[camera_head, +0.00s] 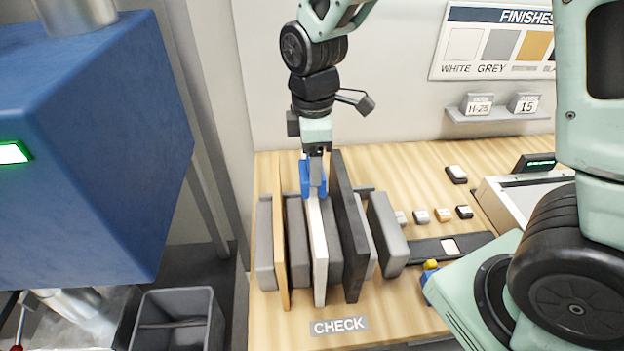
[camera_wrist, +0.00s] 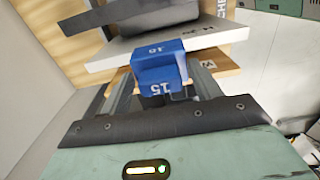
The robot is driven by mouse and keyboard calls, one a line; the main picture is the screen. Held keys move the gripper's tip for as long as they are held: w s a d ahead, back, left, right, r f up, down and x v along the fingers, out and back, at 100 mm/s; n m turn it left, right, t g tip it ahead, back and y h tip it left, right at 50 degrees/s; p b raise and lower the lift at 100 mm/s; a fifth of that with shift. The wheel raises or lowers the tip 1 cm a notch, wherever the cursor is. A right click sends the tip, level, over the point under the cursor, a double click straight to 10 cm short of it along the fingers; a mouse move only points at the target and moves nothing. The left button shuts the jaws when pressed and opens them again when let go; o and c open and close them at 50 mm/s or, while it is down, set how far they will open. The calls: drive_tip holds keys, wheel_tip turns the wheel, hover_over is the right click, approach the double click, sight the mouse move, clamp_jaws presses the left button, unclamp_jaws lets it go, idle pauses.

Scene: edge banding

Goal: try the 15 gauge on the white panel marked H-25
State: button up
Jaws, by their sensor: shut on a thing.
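My gripper (camera_head: 315,172) is shut on the blue gauge (camera_head: 306,180), at the back upper end of the white panel (camera_head: 319,262). In the wrist view the gauge (camera_wrist: 160,75) shows "15" on two faces and sits between my fingers. It overlaps the near edge of the white panel (camera_wrist: 112,54), which carries a partly readable dark marking. The gauge is at the panel's edge; I cannot tell whether its slot is around the edge. The panel stands upright in the rack.
A wood panel (camera_head: 281,245) stands left of the white one and a black panel (camera_head: 345,225) right of it, both close. Grey rack blocks (camera_head: 386,235) separate them. A "CHECK" label (camera_head: 339,326) lies in front.

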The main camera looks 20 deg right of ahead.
drive_tip(key=shift+r+p, duration=1.4)
drive_tip(key=shift+r, duration=0.55)
